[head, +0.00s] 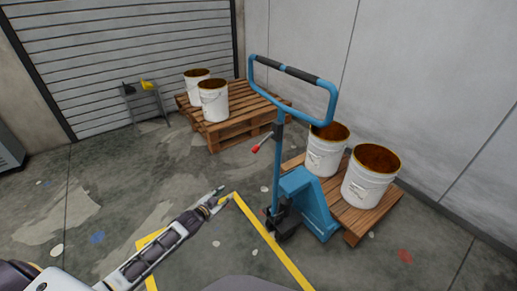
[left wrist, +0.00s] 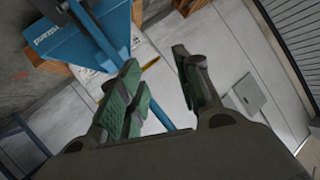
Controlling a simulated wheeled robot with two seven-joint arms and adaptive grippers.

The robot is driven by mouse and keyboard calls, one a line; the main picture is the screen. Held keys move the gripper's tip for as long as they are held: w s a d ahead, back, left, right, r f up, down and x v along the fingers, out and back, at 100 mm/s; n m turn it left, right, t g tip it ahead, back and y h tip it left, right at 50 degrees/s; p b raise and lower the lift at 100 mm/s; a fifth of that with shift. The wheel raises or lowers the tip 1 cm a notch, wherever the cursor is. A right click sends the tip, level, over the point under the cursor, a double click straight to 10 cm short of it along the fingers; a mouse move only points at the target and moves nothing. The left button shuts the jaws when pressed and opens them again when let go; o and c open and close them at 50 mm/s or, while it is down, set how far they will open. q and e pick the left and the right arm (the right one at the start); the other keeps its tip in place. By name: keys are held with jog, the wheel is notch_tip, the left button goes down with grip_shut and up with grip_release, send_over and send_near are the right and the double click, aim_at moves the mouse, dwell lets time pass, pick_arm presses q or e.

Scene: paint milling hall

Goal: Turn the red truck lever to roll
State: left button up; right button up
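The blue pallet truck (head: 311,203) stands right of centre in the head view, with its loop handle raised on a slim pole. The red truck lever (head: 256,149) is a small red-tipped lever on a dark stalk, sticking out left from the pole below the handle loop. My left gripper (head: 222,197) is low and to the left of the lever, apart from it. In the left wrist view its green-padded fingers (left wrist: 156,75) are spread with nothing between their pads; the truck's blue body and pole show beyond them. I cannot make out the lever there. My right gripper is out of view.
A wooden pallet (head: 353,215) with white buckets sits on the truck's right side. Another pallet (head: 240,129) with two buckets (head: 214,103) stands behind. A small grey stand (head: 145,103) is near the shutter.

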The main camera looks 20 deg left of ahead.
pick_arm(q)
jog(key=d+r+m+t+h+b, duration=0.1)
jog(key=d+r+h, duration=0.1)
jog(key=r, duration=0.8)
jog(key=w+d+r+m+t+h+b, duration=0.1)
jog(key=d+r, duration=0.4)
jog(key=r, duration=0.5)
jog(key=shift+w+d+m+t+h, duration=0.2)
jog(key=shift+d+m+t+h, duration=0.1)
jog(key=shift+m+t+h, duration=0.45)
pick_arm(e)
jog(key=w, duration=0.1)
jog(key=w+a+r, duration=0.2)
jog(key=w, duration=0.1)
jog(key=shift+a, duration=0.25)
pick_arm(q)
jog(key=shift+w, duration=0.1)
